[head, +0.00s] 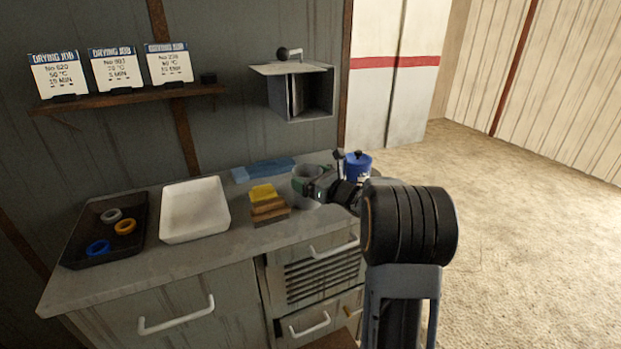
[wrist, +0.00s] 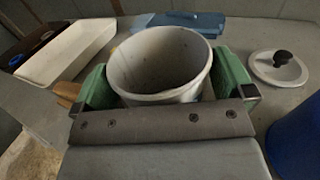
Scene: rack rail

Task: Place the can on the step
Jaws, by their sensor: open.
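An open, pale grey can (head: 306,172) stands on the counter. My gripper (head: 308,187) is at it, with its green fingers apart on either side. In the wrist view the can (wrist: 160,62) sits between the two open fingers of my gripper (wrist: 165,85); I cannot tell whether they touch it. A small stepped wooden block (head: 270,213) stands left of the can, with a yellow piece (head: 262,193) on top. Part of the wood (wrist: 67,92) shows beyond the left finger in the wrist view. The can's lower part is mostly hidden by my gripper.
A blue lidded pot (head: 358,166) stands close right of the can. A pale lid with a dark knob (wrist: 278,68) lies nearby. A blue flat cloth-like item (head: 270,168) lies behind. A white tray (head: 194,238) and black tray with rings (head: 75,258) are left.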

